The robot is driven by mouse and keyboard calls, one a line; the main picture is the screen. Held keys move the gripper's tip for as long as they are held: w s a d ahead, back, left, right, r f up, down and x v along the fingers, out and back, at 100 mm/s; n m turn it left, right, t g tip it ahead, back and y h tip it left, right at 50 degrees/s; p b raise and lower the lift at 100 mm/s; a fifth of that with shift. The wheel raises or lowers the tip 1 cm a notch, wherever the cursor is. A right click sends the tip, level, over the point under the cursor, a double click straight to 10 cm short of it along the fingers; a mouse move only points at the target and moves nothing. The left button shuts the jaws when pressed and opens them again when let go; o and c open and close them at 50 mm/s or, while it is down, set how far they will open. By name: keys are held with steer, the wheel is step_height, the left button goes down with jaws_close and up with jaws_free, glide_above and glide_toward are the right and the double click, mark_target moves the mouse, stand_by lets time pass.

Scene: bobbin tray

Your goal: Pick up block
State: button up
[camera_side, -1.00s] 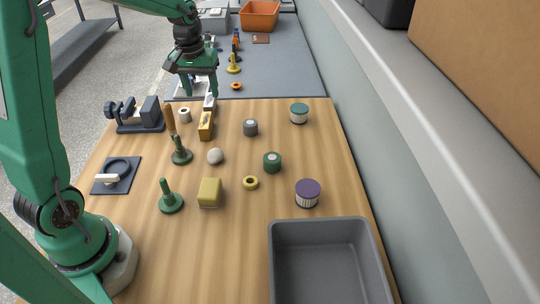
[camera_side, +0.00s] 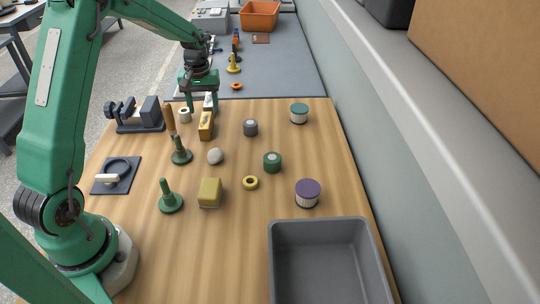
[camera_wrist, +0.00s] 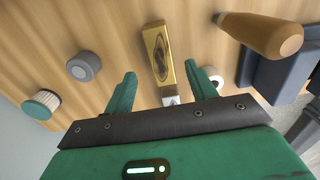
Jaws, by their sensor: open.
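A plain mustard-yellow block (camera_side: 209,192) stands on the wooden table, left of centre in the side view and well in front of my gripper. My gripper (camera_side: 203,108) is open and empty at the table's far edge, pointing down. In the wrist view its fingertips (camera_wrist: 160,70) are apart on either side of a long golden piece (camera_wrist: 158,55) with a dark oval on top and a pale end. This piece also shows in the side view (camera_side: 206,127), just in front of the fingers. How high the fingertips are above the table is hard to tell.
A wooden handle (camera_wrist: 264,34) and a white ring (camera_wrist: 216,81) lie close to the right finger in the wrist view. A grey spool (camera_side: 251,128) and a teal-topped spool (camera_side: 299,114) stand to the right. A grey bin (camera_side: 320,222) is at the front right.

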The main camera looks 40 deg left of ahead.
mark_target(205, 119)
steer(key=shift+f, duration=0.7)
steer(key=shift+f, duration=0.1)
steer(key=shift+a+f, duration=0.1)
steer(key=shift+f, duration=2.35)
jaws_close()
steer(key=shift+r, duration=0.15)
